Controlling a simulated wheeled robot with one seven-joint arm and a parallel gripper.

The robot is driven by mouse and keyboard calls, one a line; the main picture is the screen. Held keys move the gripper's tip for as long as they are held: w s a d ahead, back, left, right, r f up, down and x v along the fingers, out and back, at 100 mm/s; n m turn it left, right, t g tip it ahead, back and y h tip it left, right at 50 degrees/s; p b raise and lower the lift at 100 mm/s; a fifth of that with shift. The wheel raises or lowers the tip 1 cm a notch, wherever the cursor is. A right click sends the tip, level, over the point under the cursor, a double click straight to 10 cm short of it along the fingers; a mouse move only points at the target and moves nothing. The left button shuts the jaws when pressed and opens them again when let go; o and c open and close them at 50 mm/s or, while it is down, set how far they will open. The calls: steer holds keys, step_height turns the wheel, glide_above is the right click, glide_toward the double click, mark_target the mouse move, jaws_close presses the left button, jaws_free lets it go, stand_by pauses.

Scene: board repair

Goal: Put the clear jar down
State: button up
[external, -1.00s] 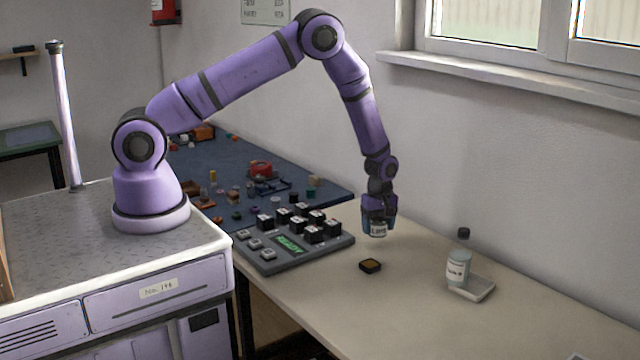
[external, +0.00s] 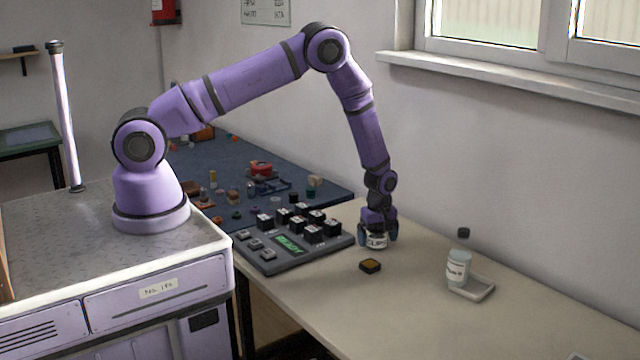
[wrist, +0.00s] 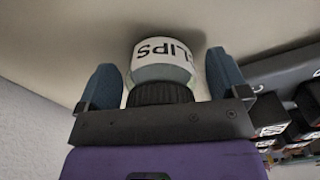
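The clear jar (external: 377,242) has a white label with dark letters, which reads "LIPS" with its first letter partly cut off in the wrist view (wrist: 165,60). It has a dark ribbed lid, nearest my palm. The jar stands upright on the beige table, right of the grey key panel. My gripper (external: 377,236) points straight down over it. Its two blue fingers stand on either side of the jar, with narrow gaps showing between them and the jar in the wrist view (wrist: 164,76). The fingers look open around it.
The grey panel (external: 268,262) with black keys and a green display lies close left of the jar. A labelled bottle (external: 458,268) stands by a white tray (external: 482,290) to the right.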

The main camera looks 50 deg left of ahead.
steer(key=shift+r, duration=0.1)
step_height(320, 180, up, 12)
steer(key=shift+r, duration=0.1)
steer(key=s+a+r+m+t, duration=0.1)
steer(key=s+a+r+m, duration=0.2)
steer(key=r, duration=0.7)
steer(key=s+a+r+m+h, duration=0.1)
steer(key=s+a+r, duration=0.3)
steer(key=r, duration=0.6)
steer(key=s+a+r+m+t, duration=0.1)
steer(key=s+a+r+m, duration=0.3)
steer(key=r, duration=0.7)
steer(key=s+a+r+m+t, duration=0.1)
steer(key=s+a+r+m, duration=0.2)
steer(key=s, duration=1.1)
steer(key=s+a+r+m+t+y, duration=0.1)
steer(key=s+r, duration=0.5)
steer(key=s, duration=0.8)
steer(key=shift+a+r+m+t, duration=0.3)
steer(key=shift+a+m+t, duration=0.3)
steer(key=shift+a+m, duration=0.6)
